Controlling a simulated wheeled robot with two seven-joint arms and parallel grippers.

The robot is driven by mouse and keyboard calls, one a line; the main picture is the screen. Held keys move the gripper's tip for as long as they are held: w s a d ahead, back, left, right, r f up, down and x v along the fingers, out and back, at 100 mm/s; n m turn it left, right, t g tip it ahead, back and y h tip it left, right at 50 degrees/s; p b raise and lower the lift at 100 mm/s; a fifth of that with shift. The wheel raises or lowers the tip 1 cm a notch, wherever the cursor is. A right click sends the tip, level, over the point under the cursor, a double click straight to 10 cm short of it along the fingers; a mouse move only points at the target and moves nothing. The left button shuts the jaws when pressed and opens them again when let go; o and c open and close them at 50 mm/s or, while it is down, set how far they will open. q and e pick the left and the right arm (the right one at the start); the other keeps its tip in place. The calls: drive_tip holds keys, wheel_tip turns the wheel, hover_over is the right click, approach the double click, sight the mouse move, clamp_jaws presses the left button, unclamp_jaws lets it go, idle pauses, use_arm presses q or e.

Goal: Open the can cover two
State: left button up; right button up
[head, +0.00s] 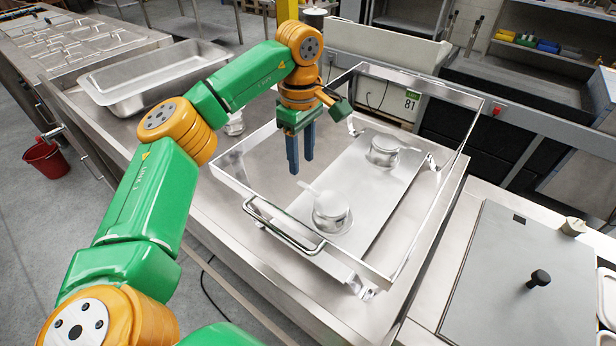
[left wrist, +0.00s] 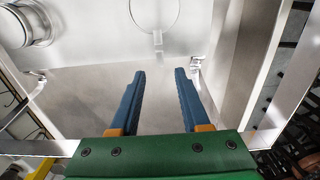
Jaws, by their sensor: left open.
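Two silver cans stand on a metal shelf inside a chafing-dish frame in the head view. The near can (head: 334,222) carries a pale cover (head: 330,203) with a flat tab pointing up-left. The far can (head: 381,158) carries a pale cover (head: 385,144) with a tab pointing right. My left gripper (head: 301,165) is open and empty, fingers pointing down, inside the frame and above the near can's left. In the left wrist view, a can (left wrist: 32,22) is cut off at top left, and a thin round outline with a tab (left wrist: 158,42) lies ahead of the fingers.
The open metal frame (head: 419,92) surrounds the cans, with a handle (head: 283,228) on its near side. A steel pan (head: 150,75) stands at left on the counter. A flat lid with a black knob (head: 539,279) lies at right. A red bucket (head: 46,158) is on the floor.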

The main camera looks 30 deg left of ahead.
sight(302, 184)
use_arm(q)
wheel_tip(302, 184, down, 6)
drive_tip(key=shift+f+p, duration=0.1)
drive_tip(key=shift+p, duration=0.55)
clamp_jaws()
idle(0.9)
